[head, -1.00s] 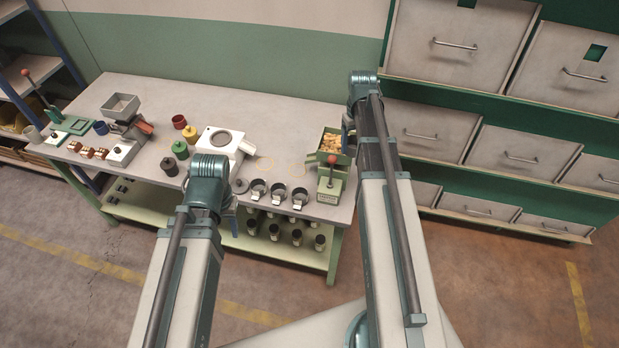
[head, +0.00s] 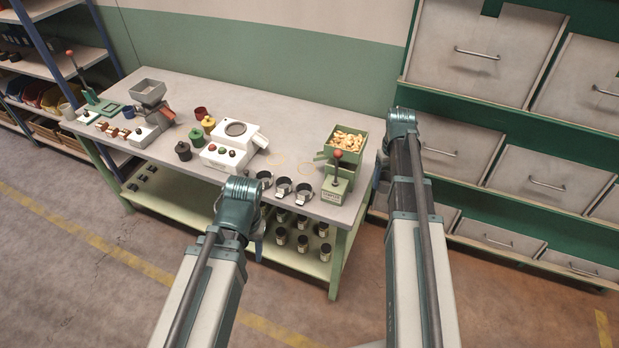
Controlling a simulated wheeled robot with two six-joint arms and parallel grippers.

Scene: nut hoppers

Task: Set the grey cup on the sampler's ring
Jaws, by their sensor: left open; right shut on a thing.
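A pale greyish cup (head: 67,111) stands at the far left end of the bench; it is small and I cannot be sure it is the grey cup. A green machine (head: 337,186) with a red-knobbed lever stands at the right end, its front lettering too small to read surely; it may be the sampler. I cannot make out a ring on it.
Several dark cups with pale handles (head: 283,187) line the bench's front edge. A white machine (head: 235,140) stands mid-bench beside coloured pots (head: 196,136). A nut-filled hopper (head: 346,141) sits at the green machine. A drawer rack (head: 545,150) fills the right.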

